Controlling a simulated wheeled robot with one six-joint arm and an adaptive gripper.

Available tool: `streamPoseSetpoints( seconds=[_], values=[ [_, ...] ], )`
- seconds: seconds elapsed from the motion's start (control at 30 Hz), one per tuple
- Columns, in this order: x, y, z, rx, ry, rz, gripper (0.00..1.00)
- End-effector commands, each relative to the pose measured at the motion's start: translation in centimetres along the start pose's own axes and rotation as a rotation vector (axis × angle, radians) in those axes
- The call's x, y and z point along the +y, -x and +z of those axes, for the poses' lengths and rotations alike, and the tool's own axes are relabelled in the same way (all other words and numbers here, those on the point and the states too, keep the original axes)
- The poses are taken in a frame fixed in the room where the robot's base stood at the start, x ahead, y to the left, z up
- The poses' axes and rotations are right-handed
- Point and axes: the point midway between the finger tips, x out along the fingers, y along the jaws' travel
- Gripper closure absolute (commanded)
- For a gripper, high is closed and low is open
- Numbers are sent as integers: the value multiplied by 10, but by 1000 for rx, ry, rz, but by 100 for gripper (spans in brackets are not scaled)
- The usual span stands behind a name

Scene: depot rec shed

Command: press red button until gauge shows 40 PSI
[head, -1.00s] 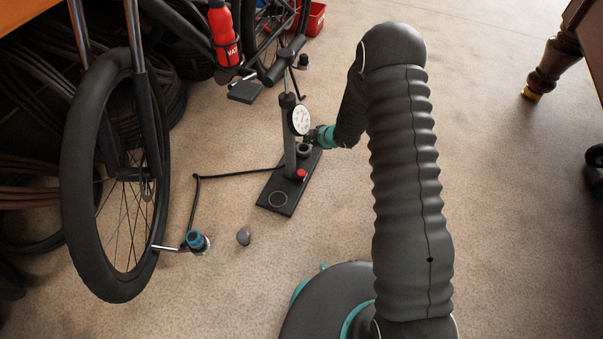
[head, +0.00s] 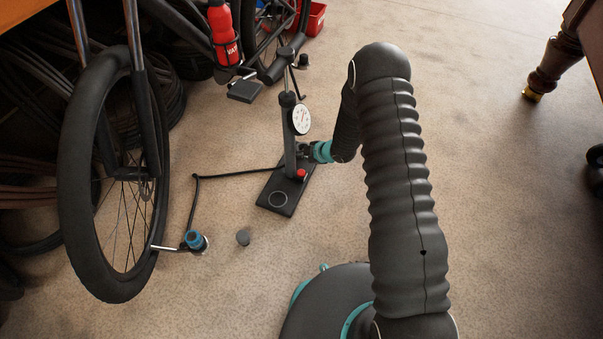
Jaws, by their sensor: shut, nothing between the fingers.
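A floor pump (head: 290,140) stands upright on its flat black base (head: 277,200). The red button (head: 301,174) is on the base, just right of the foot of the pump's column. The round white gauge (head: 301,120) faces me from the column; its needle and numbers are too small to read. My gripper (head: 304,154) is shut and empty, close behind and above the red button in the picture. It is partly lost against the dark pump, and I cannot tell whether it touches anything. The button's top is visible, with no finger over it.
A black hose (head: 238,174) runs from the pump to a blue-collared valve fitting (head: 195,241) by the bicycle wheel (head: 75,180). A wooden table leg (head: 553,65) stands at the upper right.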

Motion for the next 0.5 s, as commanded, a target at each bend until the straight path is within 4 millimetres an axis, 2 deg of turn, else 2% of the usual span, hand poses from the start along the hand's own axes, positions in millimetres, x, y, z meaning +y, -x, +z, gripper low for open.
streamPoseSetpoints(
  seconds=[0.5],
  values=[
    [-34,-46,34,0,-1,1,100]
  ],
)
